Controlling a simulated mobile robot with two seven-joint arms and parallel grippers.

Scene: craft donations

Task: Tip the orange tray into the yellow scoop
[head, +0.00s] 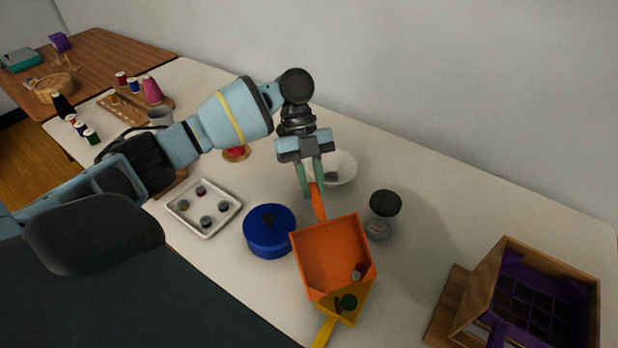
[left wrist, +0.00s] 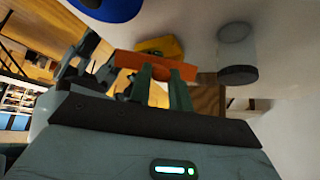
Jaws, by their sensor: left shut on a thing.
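The orange tray (head: 333,250) has a handle at its far end, and my left gripper (head: 309,190) is shut on that handle. The tray is tilted, its near edge low and over the yellow scoop (head: 350,306). A small grey piece lies near the tray's low edge. A dark green piece and a reddish piece lie in the scoop. The scoop's handle points down toward the near table edge. In the left wrist view the orange tray (left wrist: 150,62) is at the fingertips, with the yellow scoop (left wrist: 162,46) beyond it. My right gripper is not in view.
A blue lidded pot (head: 268,236) stands close left of the tray, and a jar with a black lid (head: 381,215) close right. A white bowl (head: 342,166) is behind the gripper. A white tray (head: 181,208) with several small pieces is left. A wooden box (head: 480,290) stands at the right.

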